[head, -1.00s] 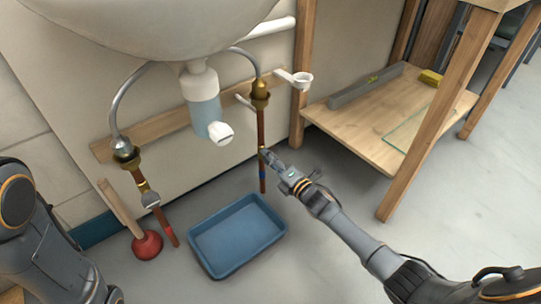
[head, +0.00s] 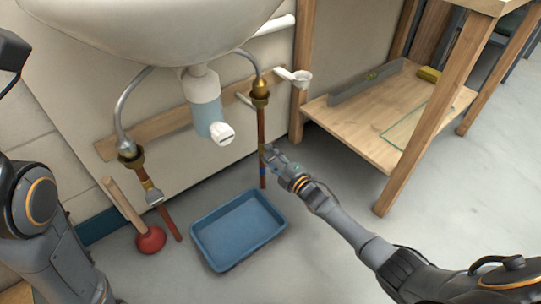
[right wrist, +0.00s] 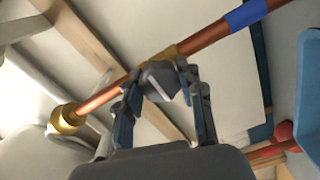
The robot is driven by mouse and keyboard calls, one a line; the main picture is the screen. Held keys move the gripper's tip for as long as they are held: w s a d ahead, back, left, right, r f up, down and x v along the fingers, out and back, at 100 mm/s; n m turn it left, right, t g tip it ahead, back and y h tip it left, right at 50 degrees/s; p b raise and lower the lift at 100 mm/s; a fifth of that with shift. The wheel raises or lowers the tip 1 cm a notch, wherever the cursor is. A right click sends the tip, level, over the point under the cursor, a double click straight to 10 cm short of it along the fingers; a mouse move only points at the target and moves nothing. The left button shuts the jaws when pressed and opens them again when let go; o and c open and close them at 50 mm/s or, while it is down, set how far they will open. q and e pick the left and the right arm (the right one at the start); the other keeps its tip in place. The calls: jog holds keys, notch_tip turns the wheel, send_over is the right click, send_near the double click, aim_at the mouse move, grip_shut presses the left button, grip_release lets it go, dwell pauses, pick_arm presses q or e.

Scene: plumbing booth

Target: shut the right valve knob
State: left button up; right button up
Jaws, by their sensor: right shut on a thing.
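The right valve knob (right wrist: 160,80) is a grey knob on a brass body on the right copper pipe (head: 261,125). In the right wrist view it sits between the two fingers of my right gripper (right wrist: 162,90), which is shut on it. In the head view my right gripper (head: 268,155) reaches the pipe from the right and hides the knob. The left valve knob (head: 154,197) is grey, on the left copper pipe. My left arm is at the left edge of the head view; its gripper is not clearly seen.
A blue tray (head: 238,262) lies on the floor below the pipes. A red plunger (head: 150,240) stands by the left pipe. The white sink (head: 150,30) and its drain trap (head: 206,105) hang above. A wooden bench (head: 350,135) with a lower shelf stands right.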

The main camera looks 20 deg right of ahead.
dwell(0.4)
jog(key=o, duration=1.2)
jog(key=v, duration=1.2)
